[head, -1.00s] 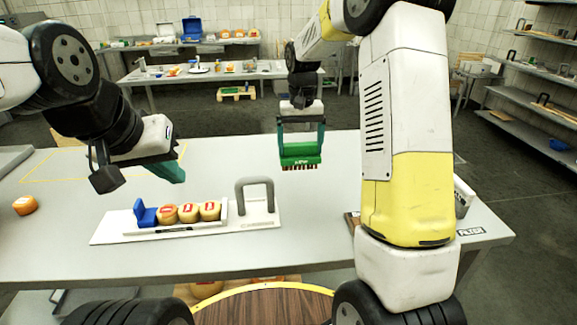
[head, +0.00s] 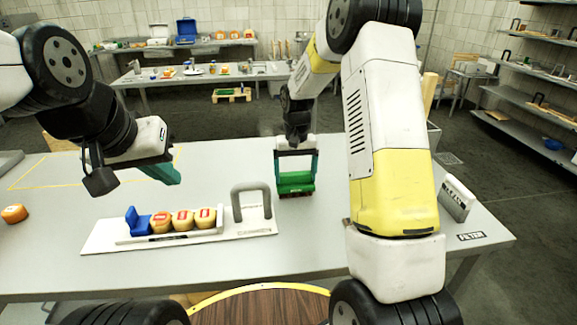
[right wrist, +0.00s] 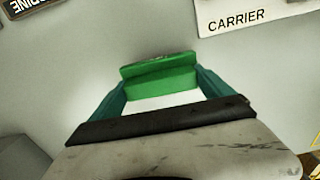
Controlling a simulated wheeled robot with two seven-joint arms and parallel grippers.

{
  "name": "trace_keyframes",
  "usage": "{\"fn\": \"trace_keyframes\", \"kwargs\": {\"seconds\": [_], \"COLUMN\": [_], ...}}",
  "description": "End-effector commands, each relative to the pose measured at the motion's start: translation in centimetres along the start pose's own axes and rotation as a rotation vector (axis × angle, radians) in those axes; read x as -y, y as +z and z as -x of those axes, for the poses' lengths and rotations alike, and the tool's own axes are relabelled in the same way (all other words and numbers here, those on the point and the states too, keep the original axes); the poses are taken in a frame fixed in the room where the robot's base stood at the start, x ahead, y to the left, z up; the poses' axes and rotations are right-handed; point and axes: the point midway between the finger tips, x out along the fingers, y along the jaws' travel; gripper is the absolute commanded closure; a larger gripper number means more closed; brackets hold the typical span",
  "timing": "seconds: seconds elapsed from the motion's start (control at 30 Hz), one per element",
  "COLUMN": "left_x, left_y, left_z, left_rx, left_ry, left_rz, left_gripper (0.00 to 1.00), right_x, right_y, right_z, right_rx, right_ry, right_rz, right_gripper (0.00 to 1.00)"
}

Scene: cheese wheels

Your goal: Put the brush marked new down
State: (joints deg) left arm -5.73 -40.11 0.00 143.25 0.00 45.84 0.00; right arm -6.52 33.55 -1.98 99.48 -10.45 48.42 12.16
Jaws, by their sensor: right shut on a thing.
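The green brush (head: 296,187) is between the teal fingers of my right gripper (head: 296,178), which is shut on it. It is low over the table (head: 330,235), behind and right of the carrier's handle. I cannot tell whether its bristles touch the tabletop. In the right wrist view the brush (right wrist: 160,75) spans both fingers, and no "new" mark is readable. My left gripper (head: 163,172) hangs above the table behind the carrier, holding nothing that I can see; its finger gap is hidden.
The white carrier (head: 100,237) bears a blue block (head: 138,221), three cheese wheels (head: 182,220) and a grey handle (head: 238,203). A lone cheese (head: 14,214) sits at the far left. A "FILTER" label (head: 471,236) and a white block (head: 457,198) are at the right. Table behind the brush is clear.

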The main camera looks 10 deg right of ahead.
Motion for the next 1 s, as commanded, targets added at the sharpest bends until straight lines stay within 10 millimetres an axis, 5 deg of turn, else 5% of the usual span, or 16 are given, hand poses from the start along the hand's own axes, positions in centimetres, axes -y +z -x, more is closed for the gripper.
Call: {"fn": "trace_keyframes", "kwargs": {"seconds": [0.23,0.27,0.3,0.67,1.0], "left_x": [0.0,0.0,0.0,0.0,0.0], "left_y": [0.0,0.0,0.0,0.0,0.0], "left_z": [0.0,0.0,0.0,0.0,0.0], "left_rx": [0.000,0.000,0.000,0.000,0.000], "left_ry": [0.000,0.000,0.000,0.000,0.000], "left_rz": [0.000,0.000,0.000,0.000,0.000], "left_gripper": [1.00,1.00,1.00,1.00,1.00], "right_x": [0.0,0.0,0.0,0.0,0.0], "right_y": [0.0,0.0,0.0,-0.1,-0.1], "right_z": [-0.2,-0.2,-0.2,0.6,7.3], "right_rx": [0.000,0.000,0.000,-0.002,-0.005], "right_ry": [0.000,0.000,0.000,0.000,-0.001], "right_rz": [0.000,0.000,0.000,-0.001,-0.001], "right_gripper": [0.47,0.07,0.00,0.00,0.00]}}
